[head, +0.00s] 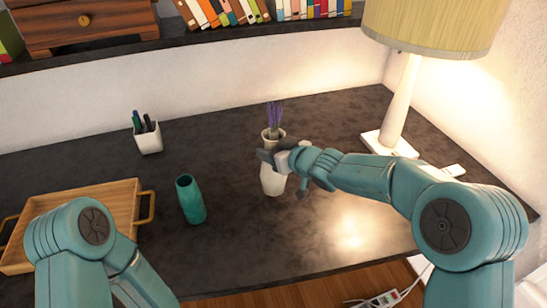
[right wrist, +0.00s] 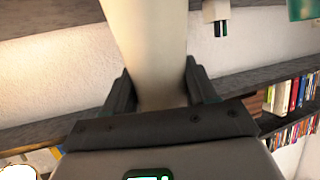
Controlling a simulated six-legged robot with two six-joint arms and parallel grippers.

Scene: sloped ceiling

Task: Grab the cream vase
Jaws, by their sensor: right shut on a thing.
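The cream vase (head: 272,181) stands upright on the dark desk in the middle of the head view. My right gripper (head: 272,157) reaches in from the right and is shut on it, hiding part of its upper body. In the right wrist view the pale vase (right wrist: 153,40) runs between the two dark fingers (right wrist: 156,88), which press on both sides.
A teal vase (head: 190,200) stands left of the cream vase. A wooden tray (head: 115,196) lies further left, with a white pen cup (head: 148,139) behind. A lamp (head: 397,105) stands at the back right. A shelf with books (head: 222,12) runs above the desk.

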